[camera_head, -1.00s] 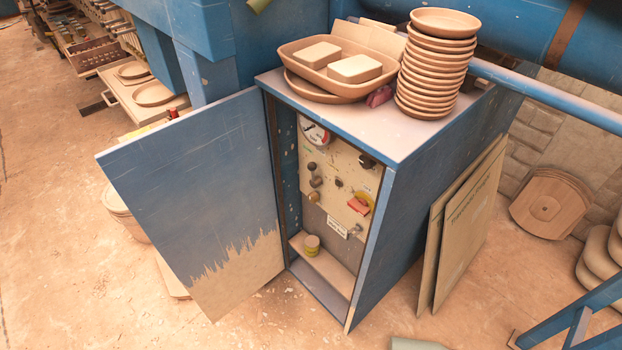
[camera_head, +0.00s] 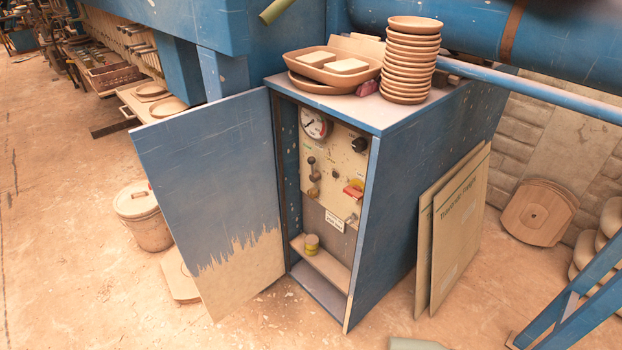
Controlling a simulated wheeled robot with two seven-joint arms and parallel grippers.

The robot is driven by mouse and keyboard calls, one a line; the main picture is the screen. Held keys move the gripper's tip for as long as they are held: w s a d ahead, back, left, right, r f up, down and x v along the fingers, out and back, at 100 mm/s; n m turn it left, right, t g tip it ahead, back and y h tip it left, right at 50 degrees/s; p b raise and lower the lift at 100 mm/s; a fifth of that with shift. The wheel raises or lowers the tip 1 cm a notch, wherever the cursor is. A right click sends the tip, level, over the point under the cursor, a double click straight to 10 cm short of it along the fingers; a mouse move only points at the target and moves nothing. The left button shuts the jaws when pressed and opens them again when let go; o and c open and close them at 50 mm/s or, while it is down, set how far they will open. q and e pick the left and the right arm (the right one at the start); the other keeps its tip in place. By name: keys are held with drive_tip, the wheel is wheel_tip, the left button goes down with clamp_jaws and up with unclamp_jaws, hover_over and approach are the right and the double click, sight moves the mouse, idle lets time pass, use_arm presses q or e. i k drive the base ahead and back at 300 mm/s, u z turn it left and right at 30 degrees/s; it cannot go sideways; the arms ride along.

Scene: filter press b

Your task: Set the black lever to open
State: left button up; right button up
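An open blue cabinet (camera_head: 385,210) holds a beige control panel (camera_head: 338,140). On the panel's left, a small dark-ended handle (camera_head: 311,161) sits above a brown fitting (camera_head: 314,176). A round black knob (camera_head: 359,145) is at the upper right. These are small, and I cannot tell for certain which is the black lever or read its setting. A red handle (camera_head: 353,191) sits over a yellow plate lower right. Neither of my grippers is in view.
The cabinet door (camera_head: 205,190) stands open to the left. Stacked brown dishes (camera_head: 410,60) and a tray (camera_head: 300,72) are on top. Boards (camera_head: 460,225) lean on the right side. A lidded bucket (camera_head: 143,215) stands behind the door. The floor in front is mostly clear.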

sight(315, 176)
drive_tip(key=u, duration=0.5)
drive_tip(key=i, duration=0.85)
drive_tip(key=u, duration=0.2)
